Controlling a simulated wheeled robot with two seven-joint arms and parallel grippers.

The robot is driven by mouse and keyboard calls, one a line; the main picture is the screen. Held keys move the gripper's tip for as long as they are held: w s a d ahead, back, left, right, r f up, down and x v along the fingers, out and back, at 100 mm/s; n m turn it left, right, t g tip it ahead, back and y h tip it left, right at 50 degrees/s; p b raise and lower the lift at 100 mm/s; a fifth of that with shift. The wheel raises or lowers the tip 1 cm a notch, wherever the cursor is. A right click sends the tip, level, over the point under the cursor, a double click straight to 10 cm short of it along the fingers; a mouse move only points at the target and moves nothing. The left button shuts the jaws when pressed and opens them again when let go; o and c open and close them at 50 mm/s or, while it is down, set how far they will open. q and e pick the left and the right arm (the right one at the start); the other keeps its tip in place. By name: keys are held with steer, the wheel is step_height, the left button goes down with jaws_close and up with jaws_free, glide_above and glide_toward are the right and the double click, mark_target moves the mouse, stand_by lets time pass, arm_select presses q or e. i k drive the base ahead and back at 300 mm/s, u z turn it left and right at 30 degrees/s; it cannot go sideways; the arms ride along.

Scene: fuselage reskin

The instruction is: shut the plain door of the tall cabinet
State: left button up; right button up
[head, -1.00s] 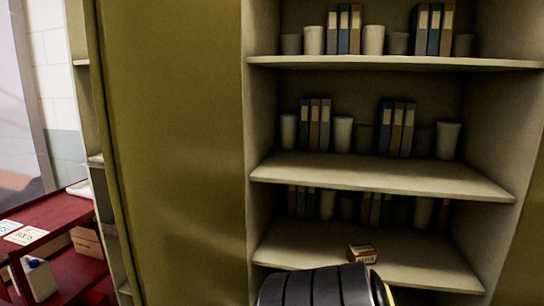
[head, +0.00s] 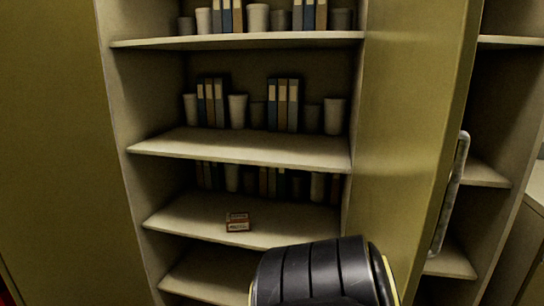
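The tall cabinet (head: 175,146) stands open in front of me, its shelves in full view. An olive door (head: 408,115) without visible markings stands swung out at the right side of the open shelves. A long grey bar handle (head: 449,195) is upright near its outer edge. Another plain olive panel (head: 60,140) stands at the left of the shelves; I cannot tell whether it is a door. Neither gripper shows. A black ribbed part of my own body covers the bottom middle of the view.
The shelves hold binders (head: 283,104), pale cups (head: 334,116) and a small brown box (head: 237,222). More shelves (head: 484,174) show beyond the door at the right. A pale-topped counter (head: 536,194) is at the far right edge.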

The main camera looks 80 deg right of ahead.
mark_target(419, 56)
steer(key=k, duration=1.3)
steer(key=z, duration=2.1)
steer(key=i, duration=0.5)
steer(key=z, duration=0.05)
